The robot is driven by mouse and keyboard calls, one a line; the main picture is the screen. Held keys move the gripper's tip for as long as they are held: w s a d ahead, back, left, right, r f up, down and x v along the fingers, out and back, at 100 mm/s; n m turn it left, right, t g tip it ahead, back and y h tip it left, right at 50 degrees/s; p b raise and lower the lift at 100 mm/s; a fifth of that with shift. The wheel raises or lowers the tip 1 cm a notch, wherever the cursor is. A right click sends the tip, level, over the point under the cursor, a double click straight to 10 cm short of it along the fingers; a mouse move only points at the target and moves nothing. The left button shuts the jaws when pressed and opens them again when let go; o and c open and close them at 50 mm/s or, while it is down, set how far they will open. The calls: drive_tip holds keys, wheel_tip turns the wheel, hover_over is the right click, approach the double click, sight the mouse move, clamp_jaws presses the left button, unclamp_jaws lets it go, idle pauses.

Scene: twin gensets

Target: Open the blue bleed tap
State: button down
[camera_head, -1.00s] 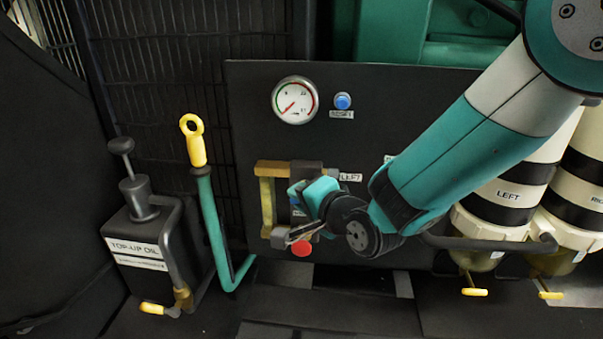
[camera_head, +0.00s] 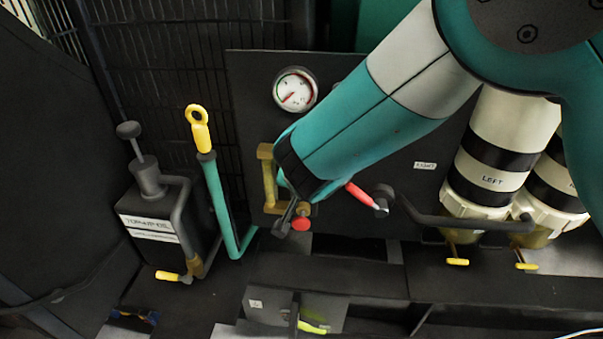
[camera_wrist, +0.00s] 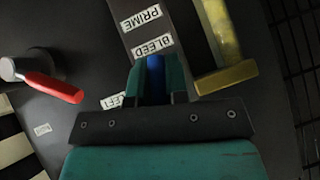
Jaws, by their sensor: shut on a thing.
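The blue bleed tap (camera_wrist: 155,64) shows in the wrist view as a narrow blue handle, just beside the BLEED label (camera_wrist: 153,46). My gripper (camera_wrist: 155,80) is shut on it, with one teal finger on each side. Most of the tap is hidden between the fingers. In the head view my arm covers the tap and the gripper, in front of the dark panel (camera_head: 247,110).
A brass pipe (camera_wrist: 222,45) runs close beside the gripper. A red-handled lever (camera_wrist: 50,88) and a red knob (camera_head: 301,224) are nearby. A gauge (camera_head: 295,90) sits above; white-and-black filters (camera_head: 495,150) stand at right. A yellow-topped teal lever (camera_head: 213,190) stands at left.

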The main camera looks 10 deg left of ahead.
drive_tip(key=n+h+p, duration=0.1)
drive_tip(key=h, duration=0.1)
drive_tip(key=shift+n+h, duration=0.3)
drive_tip(key=shift+h, duration=0.1)
drive_tip(key=shift+n+h+p, duration=0.7)
drive_tip(key=shift+n+h, duration=0.1)
drive_tip(key=shift+h, duration=0.8)
drive_tip(key=c, duration=1.1)
unclamp_jaws()
drive_tip(key=v, duration=0.8)
drive_tip(key=b+v, duration=0.1)
drive_tip(key=v, duration=0.8)
drive_tip(key=shift+s+a, duration=0.25)
drive_tip(key=shift+a, duration=0.05)
